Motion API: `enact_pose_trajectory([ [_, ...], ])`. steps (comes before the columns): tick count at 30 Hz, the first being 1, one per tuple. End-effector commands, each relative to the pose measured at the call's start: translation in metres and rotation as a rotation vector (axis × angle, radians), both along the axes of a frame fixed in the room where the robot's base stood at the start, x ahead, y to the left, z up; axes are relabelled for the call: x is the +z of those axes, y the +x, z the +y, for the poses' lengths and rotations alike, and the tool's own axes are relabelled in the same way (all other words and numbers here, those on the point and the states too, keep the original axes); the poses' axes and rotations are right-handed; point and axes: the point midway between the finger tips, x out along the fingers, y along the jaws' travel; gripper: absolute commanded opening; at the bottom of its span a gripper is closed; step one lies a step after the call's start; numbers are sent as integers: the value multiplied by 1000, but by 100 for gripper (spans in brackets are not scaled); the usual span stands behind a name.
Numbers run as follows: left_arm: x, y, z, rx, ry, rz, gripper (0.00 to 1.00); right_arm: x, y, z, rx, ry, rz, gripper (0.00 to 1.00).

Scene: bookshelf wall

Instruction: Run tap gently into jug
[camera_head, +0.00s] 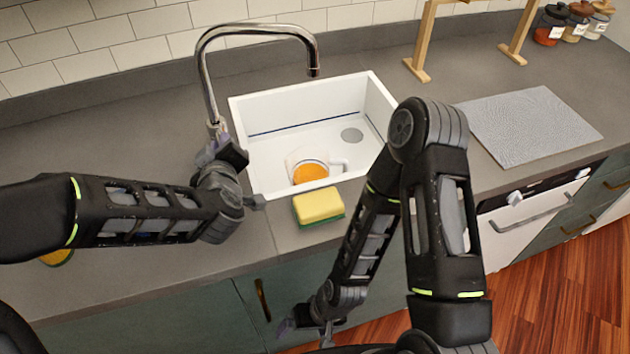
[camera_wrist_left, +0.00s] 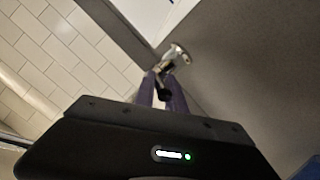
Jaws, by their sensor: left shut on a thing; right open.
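The chrome tap (camera_head: 208,75) stands at the left rear of the white sink (camera_head: 248,165); its spout arches right over the basin, and I see no water stream. My left gripper (camera_head: 215,140) is at the tap's base. In the left wrist view its purple fingers (camera_wrist_left: 162,92) are shut on the small dark tap handle (camera_wrist_left: 165,72). The jug (camera_head: 310,173), white with orange showing in its round mouth and a handle on its right, sits in the sink near the front wall, not directly below the spout tip. My right gripper (camera_head: 308,328) is open, low before the counter.
A yellow and green sponge (camera_head: 319,206) lies at the sink's front edge. A grey mat (camera_head: 532,125) lies right of the sink, with a wooden stand (camera_head: 418,50) and several jars (camera_head: 552,25) behind. The tiled wall closes the back. The left counter is mostly clear.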

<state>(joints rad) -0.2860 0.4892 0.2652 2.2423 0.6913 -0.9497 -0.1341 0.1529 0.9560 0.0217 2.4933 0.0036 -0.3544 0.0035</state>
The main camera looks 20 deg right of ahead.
Motion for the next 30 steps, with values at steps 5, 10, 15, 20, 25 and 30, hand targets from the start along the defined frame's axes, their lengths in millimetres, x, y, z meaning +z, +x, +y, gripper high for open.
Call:
enact_pose_trajectory([
  [5, 2, 0, -3, -5, -4, -1, 0, 0, 0, 0, 0, 0, 0, 92],
  [10, 1, -1, -7, 28, -6, 0, 0, 1, 0, 0, 0, 0, 0, 92],
  [15, 1, -1, -8, 27, -6, 0, 0, 1, 0, 0, 0, 0, 0, 92],
  [20, 1, -1, -8, 26, -5, 0, 30, 1, 0, 0, 0, 0, 0, 92],
  [25, 1, -1, -7, 28, -3, 0, 44, 1, 0, 0, 0, 0, 0, 92],
  [30, 1, -1, -5, 30, -2, 1, 46, 1, 0, 0, 0, 0, 0, 92],
])
